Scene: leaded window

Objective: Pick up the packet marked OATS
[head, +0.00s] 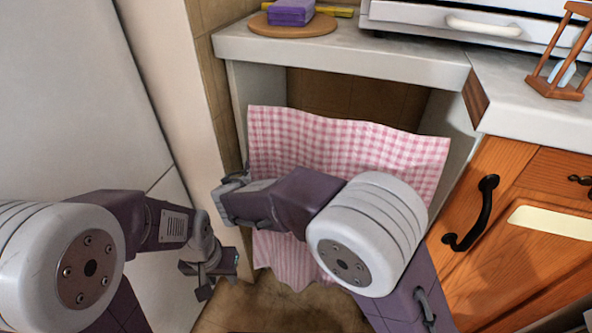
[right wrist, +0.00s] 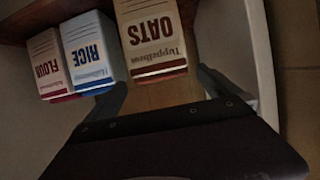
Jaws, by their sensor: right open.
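The packet marked OATS (right wrist: 152,38) shows in the right wrist view, tan with dark lettering and a red-brown band, appearing upside down. My right gripper (right wrist: 163,80) is open, its two fingers apart, with the lower end of the OATS packet showing between and beyond their tips. I see no finger closed on it. In the head view my right gripper (head: 230,188) is at the left edge of the checked curtain, and the packet is hidden. My left gripper (head: 212,268) hangs low at the left, away from the curtain; its jaw opening is unclear.
Beside the OATS packet stand a RICE packet (right wrist: 92,52) and a FLOUR packet (right wrist: 50,64). The pink checked curtain (head: 340,150) hangs under the worktop (head: 400,62). A wooden cupboard (head: 525,215) with a black handle is at the right, a pale wall panel at the left.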

